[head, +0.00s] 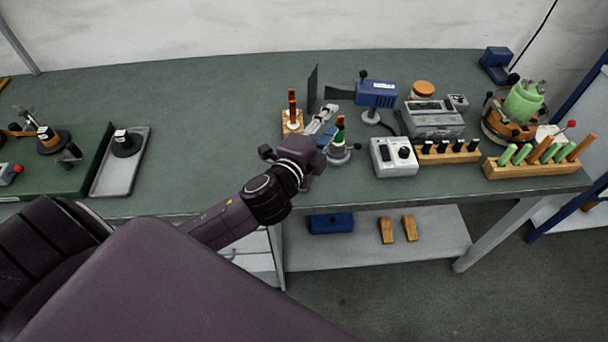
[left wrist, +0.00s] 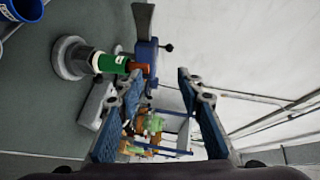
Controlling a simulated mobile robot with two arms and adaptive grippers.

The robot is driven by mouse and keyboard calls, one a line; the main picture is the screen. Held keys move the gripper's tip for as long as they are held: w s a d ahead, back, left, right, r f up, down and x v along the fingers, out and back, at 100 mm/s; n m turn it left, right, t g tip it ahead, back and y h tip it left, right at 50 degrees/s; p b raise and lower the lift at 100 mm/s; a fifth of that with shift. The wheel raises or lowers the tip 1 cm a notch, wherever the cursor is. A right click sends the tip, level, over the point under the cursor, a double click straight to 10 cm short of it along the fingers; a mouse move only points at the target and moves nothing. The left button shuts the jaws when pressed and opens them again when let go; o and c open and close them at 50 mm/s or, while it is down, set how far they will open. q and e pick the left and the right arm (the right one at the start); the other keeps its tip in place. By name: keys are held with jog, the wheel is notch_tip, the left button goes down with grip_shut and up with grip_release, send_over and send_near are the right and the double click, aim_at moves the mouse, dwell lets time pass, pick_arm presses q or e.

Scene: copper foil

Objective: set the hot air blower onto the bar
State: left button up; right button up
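The likely hot air blower is a blue-bodied device (head: 376,94) with a dark flared nozzle and a black knob, raised on a round-footed stand on the bench. It also shows in the left wrist view (left wrist: 147,57), beyond my fingers. I cannot tell for sure which piece is the bar. My left gripper (head: 322,120) is over the bench, left of the blower and apart from it. In the left wrist view its two fingers (left wrist: 157,82) are spread with nothing held between them. My right gripper is not in view.
A green bottle-like piece (head: 339,133) on a round base stands close beside my left gripper. A dark upright plate (head: 313,90) and a small wooden block (head: 292,122) are near. A grey control box (head: 393,157) stands right. The bench's left middle is clear.

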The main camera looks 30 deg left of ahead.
pick_arm(q)
jog(key=s+f+n+g, duration=0.1)
jog(key=s+f+n, duration=0.1)
jog(key=f, duration=0.1)
jog(key=s+a+f+n+g+y, duration=0.1)
jog(key=s+f+n+g, duration=0.1)
jog(key=s+f, duration=0.1)
jog(key=s+f+n+g, duration=0.1)
jog(key=s+f+n, duration=0.1)
jog(key=s, duration=0.1)
jog(key=shift+s+a+f+g, duration=0.1)
jog(key=shift+a+f+g, duration=0.2)
jog(key=shift+f, duration=0.1)
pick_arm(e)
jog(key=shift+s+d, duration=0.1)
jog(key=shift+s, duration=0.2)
pick_arm(q)
jog(key=shift+c, duration=0.3)
